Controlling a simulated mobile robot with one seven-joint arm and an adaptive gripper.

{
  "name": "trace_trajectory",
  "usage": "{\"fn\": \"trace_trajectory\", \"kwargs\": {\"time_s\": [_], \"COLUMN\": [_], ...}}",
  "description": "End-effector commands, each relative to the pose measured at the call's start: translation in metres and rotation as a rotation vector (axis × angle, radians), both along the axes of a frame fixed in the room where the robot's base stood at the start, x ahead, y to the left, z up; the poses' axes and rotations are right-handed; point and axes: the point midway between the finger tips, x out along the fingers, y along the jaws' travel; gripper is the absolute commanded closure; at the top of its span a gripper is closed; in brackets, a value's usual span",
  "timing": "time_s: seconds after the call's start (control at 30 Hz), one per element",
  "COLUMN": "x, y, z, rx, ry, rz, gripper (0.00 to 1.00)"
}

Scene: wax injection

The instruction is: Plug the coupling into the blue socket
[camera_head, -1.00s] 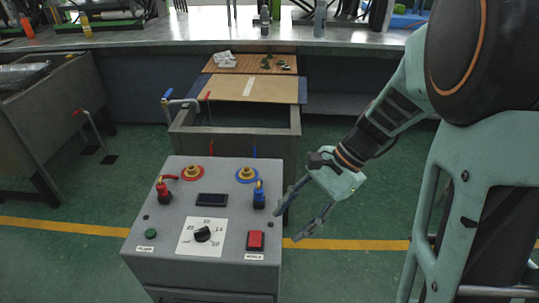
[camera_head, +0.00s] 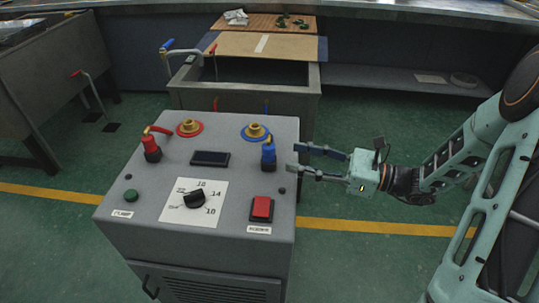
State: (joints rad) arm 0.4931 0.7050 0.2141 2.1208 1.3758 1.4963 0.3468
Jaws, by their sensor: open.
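The blue coupling (camera_head: 268,154) stands upright on the grey machine's sloped top, near its right edge. It has a brass-coloured tip. The blue socket (camera_head: 255,132) is a brass fitting inside a blue ring, just behind and left of the coupling, and it looks empty. My gripper (camera_head: 291,158) is open and empty, coming in from the right with its fingers pointing left. Its fingertips are close to the right side of the blue coupling. I cannot tell whether they touch it.
A red coupling (camera_head: 151,148) stands at the left, near the red-ringed socket (camera_head: 189,127). A dial (camera_head: 195,198), a small display (camera_head: 210,158), a red button (camera_head: 261,208) and a green button (camera_head: 131,195) share the panel. A tank (camera_head: 300,99) stands behind.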

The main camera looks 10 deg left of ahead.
Motion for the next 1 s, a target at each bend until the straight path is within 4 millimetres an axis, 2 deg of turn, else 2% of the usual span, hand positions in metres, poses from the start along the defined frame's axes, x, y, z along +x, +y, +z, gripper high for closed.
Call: {"fn": "trace_trajectory", "kwargs": {"time_s": [0.1, 0.37, 0.6, 0.93, 1.0], "x": [0.002, 0.006, 0.012, 0.014, 0.014], "y": [0.019, 0.041, 0.076, 0.083, 0.083], "z": [-0.002, -0.003, -0.004, -0.002, -0.002], "rx": [-0.002, -0.003, -0.003, -0.003, -0.003], "ry": [0.0, -0.001, -0.002, 0.0, 0.0], "rz": [0.004, 0.005, 0.006, 0.002, 0.002], "gripper": [0.57, 0.57, 0.57, 0.57, 0.65]}}
